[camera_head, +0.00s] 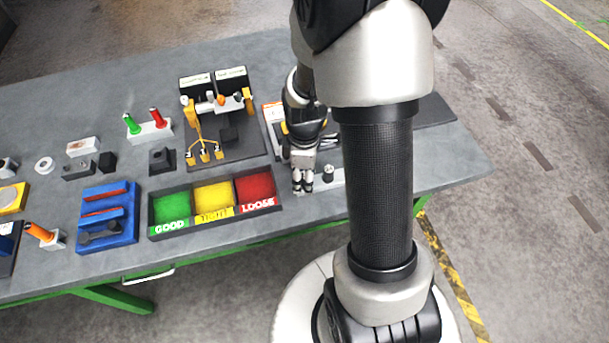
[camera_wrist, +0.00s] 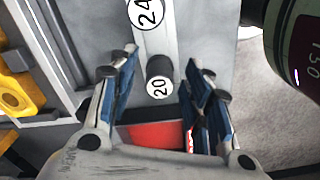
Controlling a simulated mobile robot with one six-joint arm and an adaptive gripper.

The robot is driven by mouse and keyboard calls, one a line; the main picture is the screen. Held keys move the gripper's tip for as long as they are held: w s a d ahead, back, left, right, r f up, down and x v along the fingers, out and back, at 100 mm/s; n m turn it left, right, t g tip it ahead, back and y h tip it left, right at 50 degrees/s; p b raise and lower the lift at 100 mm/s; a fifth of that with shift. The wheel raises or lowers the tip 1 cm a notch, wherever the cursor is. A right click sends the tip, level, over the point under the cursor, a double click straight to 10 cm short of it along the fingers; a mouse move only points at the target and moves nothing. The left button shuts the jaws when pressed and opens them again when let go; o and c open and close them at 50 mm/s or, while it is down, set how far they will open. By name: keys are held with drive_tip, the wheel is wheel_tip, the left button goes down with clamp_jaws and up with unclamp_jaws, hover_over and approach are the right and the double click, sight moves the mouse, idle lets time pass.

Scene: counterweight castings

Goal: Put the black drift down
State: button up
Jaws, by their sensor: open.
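A short black cylinder with a white end marked 20 (camera_wrist: 160,71) stands between my gripper's fingers in the wrist view, with a gap on both sides. It looks like the black drift, but I cannot be sure. It is at a pale strip (camera_wrist: 183,45), which also carries a white disc marked 24 (camera_wrist: 148,12). My gripper (camera_wrist: 160,92) is open. In the head view my gripper (camera_head: 302,187) points down just right of the red bin, over the pale strip. A small black peg (camera_head: 328,174) stands right of the fingers there.
A black tray (camera_head: 197,228) with green, yellow and red bins marked GOOD, TIGHT and LOOSE lies left of my gripper. Behind it is a fixture with yellow clamps (camera_head: 196,125). A blue rack (camera_head: 107,232) is further left. The table's front right is bare.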

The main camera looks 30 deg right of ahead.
drive_tip(key=s+a+r+m+t+p, duration=0.1)
drive_tip(key=s+a+r+m+p, duration=0.15)
drive_tip(key=r, duration=0.85)
drive_tip(key=s+a+r+m+t+p, duration=0.1)
drive_tip(key=a+r, duration=0.2)
drive_tip(key=r, duration=0.7)
drive_tip(key=s+a+r+m+t, duration=0.2)
drive_tip(key=s+a+r+m, duration=0.3)
drive_tip(key=s, duration=0.5)
wheel_tip(320, 180, up, 2)
drive_tip(key=shift+r+m+t, duration=0.1)
drive_tip(key=shift+m+t, duration=0.2)
drive_tip(key=shift+m, duration=0.65)
drive_tip(key=shift+a, duration=0.1)
